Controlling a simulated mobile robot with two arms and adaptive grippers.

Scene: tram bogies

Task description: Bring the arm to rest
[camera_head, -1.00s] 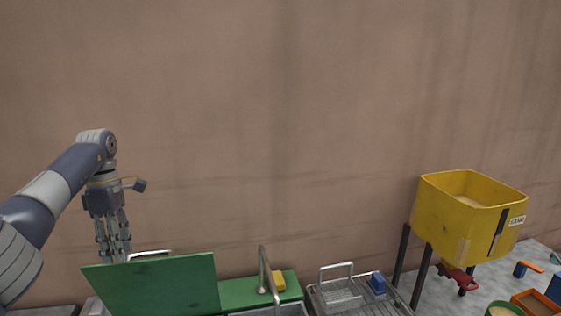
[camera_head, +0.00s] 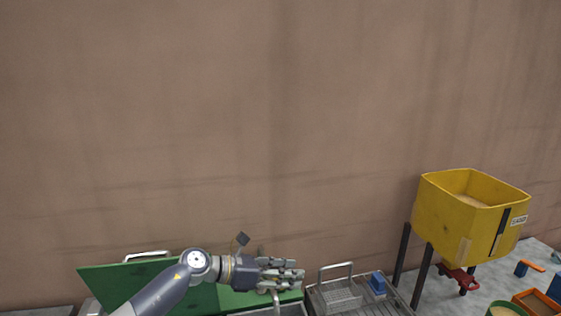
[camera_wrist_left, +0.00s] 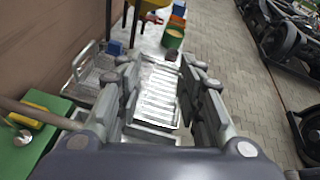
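My left arm comes in from the bottom left of the head view. Its left gripper (camera_head: 290,275) points right, low in front of the green bench and its raised green lid (camera_head: 130,285). In the left wrist view the two fingers of the left gripper (camera_wrist_left: 165,85) stand wide apart with nothing between them. Beyond them lies a metal grated tray (camera_wrist_left: 158,92). The left gripper hides part of the green bench in the head view. My right gripper is in neither view.
A wire basket (camera_head: 340,294) and a blue block (camera_head: 377,283) are on the metal rack to the right. A yellow hopper (camera_head: 455,220) on dark legs stands farther right, with orange bins (camera_head: 535,302) below. Bogies (camera_wrist_left: 285,40) stand on paving at right.

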